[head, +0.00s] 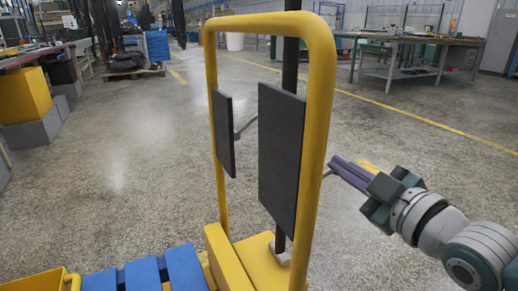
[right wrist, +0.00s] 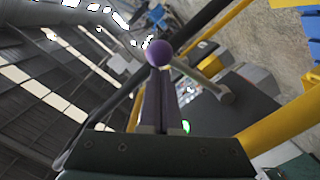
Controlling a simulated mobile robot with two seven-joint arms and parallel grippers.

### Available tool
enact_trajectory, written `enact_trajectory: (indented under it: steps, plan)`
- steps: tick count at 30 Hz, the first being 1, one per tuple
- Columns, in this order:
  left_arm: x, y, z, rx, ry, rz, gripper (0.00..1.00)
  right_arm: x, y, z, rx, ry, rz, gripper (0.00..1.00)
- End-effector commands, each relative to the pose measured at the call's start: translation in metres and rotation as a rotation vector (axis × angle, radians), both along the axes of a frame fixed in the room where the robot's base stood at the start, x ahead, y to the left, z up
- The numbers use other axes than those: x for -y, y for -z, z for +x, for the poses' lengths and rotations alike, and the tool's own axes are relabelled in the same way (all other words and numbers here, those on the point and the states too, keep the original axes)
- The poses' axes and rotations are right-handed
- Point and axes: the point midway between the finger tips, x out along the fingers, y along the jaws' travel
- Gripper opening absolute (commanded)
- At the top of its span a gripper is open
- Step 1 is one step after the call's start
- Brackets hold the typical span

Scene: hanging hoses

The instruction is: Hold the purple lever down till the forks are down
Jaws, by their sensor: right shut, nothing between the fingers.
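The purple lever's round knob (right wrist: 158,52) shows in the right wrist view just beyond my right fingertips; I cannot tell whether they touch it. A grey rod (right wrist: 200,76) runs from near the knob. My right gripper (head: 338,164) is shut and empty, right of the yellow frame (head: 323,120) in the head view. Its long dark purple fingers also show in the right wrist view (right wrist: 157,80). In the head view the knob is not distinguishable near the fingertips. The forks are not clearly seen. My left gripper is not in view.
Two dark panels (head: 283,150) hang inside the yellow frame, beside a dark mast (head: 290,65). Blue slats (head: 143,273) lie at the lower left. A workbench (head: 410,43) stands at the back right. Open floor (head: 125,160) lies left of the frame.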

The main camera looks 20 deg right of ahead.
Motion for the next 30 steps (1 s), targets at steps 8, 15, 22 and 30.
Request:
enact_trajectory:
  steps: [8, 15, 22, 30]
  plan:
    - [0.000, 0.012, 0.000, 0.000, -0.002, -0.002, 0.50, 0.009, 0.024, 0.001, -0.020, 0.001, 0.222, 0.00]
    - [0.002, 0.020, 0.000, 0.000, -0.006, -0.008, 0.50, 0.012, 0.039, 0.001, -0.032, 0.001, 0.370, 0.00]
    - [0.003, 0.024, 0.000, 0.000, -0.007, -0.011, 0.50, 0.012, 0.046, 0.001, -0.032, 0.002, 0.365, 0.00]
    - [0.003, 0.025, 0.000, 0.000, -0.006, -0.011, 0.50, 0.012, 0.048, 0.001, -0.032, 0.002, 0.364, 0.00]
